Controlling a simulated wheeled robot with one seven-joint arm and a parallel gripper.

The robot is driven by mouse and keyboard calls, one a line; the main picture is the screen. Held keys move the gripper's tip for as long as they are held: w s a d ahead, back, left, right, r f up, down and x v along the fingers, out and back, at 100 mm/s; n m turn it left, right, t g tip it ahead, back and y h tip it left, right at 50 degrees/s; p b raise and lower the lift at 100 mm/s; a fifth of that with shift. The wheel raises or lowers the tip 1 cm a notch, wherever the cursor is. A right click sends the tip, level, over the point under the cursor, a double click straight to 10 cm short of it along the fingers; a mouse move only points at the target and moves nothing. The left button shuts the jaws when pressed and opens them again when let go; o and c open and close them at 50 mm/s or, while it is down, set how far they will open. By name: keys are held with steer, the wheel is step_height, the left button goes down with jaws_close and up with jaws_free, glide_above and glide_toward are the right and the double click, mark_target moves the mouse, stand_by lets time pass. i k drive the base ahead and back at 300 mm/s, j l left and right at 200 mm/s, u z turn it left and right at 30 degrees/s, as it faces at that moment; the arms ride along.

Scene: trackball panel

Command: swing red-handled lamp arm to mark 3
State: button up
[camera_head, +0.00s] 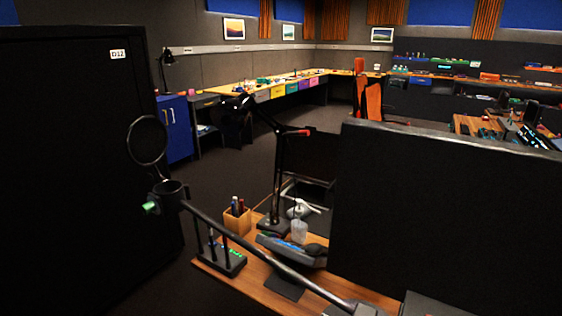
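The black lamp (280,180) stands upright on the wooden desk (262,282) near the middle of the head view. Its upper arm (262,117) slopes up and left to a dark head (238,102). A small red handle (303,132) sticks out to the right at the elbow. The lamp's foot is partly hidden behind things on the desk. I cannot make out any numbered marks. My gripper is not in view.
A dark boom (265,262) with a ring (147,140) and green knob (150,208) crosses in front. A dark partition (440,220) blocks the right, a black cabinet (75,170) the left.

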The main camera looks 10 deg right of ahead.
mark_target(280, 131)
steer(key=i+j+z, duration=0.15)
steer(key=j, duration=0.3)
steer(key=i+j+z, duration=0.15)
steer(key=j, duration=0.35)
steer(key=i+j+z, duration=0.2)
steer(key=j, duration=0.3)
steer(key=j+z, duration=0.15)
steer(key=j, duration=0.3)
